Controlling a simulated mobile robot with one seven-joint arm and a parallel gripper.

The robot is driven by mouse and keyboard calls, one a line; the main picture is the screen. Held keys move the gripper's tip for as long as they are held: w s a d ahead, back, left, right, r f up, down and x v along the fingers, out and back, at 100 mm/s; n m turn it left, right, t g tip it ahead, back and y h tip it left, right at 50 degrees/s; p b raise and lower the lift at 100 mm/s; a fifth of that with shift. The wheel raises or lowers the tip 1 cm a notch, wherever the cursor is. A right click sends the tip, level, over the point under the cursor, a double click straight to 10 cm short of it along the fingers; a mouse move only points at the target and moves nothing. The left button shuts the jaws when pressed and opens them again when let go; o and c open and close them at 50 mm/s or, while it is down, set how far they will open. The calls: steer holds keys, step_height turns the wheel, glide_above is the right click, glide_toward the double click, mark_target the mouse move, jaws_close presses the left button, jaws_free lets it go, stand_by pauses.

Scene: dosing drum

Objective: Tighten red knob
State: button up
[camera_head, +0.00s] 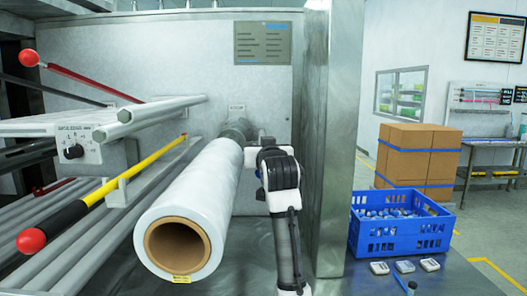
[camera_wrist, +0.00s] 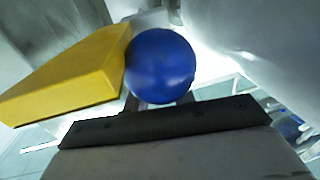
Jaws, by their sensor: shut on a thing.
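My gripper (camera_wrist: 150,103) shows in the wrist view, where it is shut on a glossy blue ball-shaped knob (camera_wrist: 163,65). A yellow block (camera_wrist: 75,75) lies close against the left side of the blue knob. In the head view my arm reaches up just right of the white roll; the fingertips and the blue knob cannot be made out there. Red ball knobs show at the left in the head view: one at the upper lever end (camera_head: 29,58), another at the lower end of the yellow and black lever (camera_head: 31,240). My gripper is well apart from both.
The white film roll (camera_head: 195,190) on a brown core stands close left of my arm. A metal post (camera_head: 335,140) rises close on the right. A blue crate (camera_head: 400,225) and small white devices (camera_head: 405,267) stand on the table beyond it. Cartons (camera_head: 418,150) stand behind.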

steer(key=shift+h, duration=0.3)
steer(key=o, duration=1)
steer(key=s+d+b, duration=0.1)
steer(key=s+b, duration=0.4)
steer(key=s, duration=0.8)
steer(key=shift+s+d, duration=0.35)
steer(key=shift+s, duration=0.05)
steer(key=shift+c, duration=0.2)
